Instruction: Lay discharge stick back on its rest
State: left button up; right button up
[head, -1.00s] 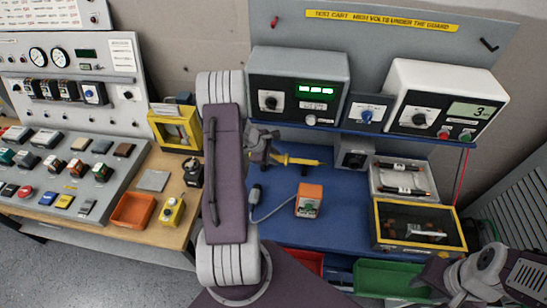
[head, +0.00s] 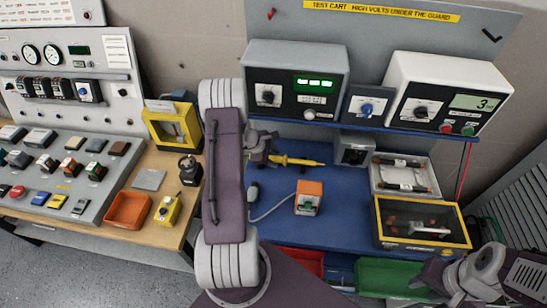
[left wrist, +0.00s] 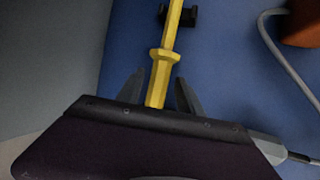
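The discharge stick (head: 300,162) is a yellow rod with a collar. It lies over the blue cart top (head: 345,215) in the head view. In the left wrist view the stick (left wrist: 163,75) runs up from between my fingers and passes across a small black rest (left wrist: 190,16). My left gripper (head: 272,158) is at the stick's near end. In the wrist view my left gripper (left wrist: 155,98) has its fingers spread, one each side of the stick, with gaps showing. My right gripper (head: 405,299) is low at the right, its fingers unclear.
An orange device (head: 308,197) with a grey cable stands on the blue top. A yellow-framed guard box (head: 420,222) and a grey tray (head: 403,177) are at the right. Instrument boxes (head: 296,80) stand behind. Blue surface between stick and orange device is clear.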

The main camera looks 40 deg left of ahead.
dwell(0.3)
pick_arm(q)
jog(key=v, duration=0.9)
dwell(0.5)
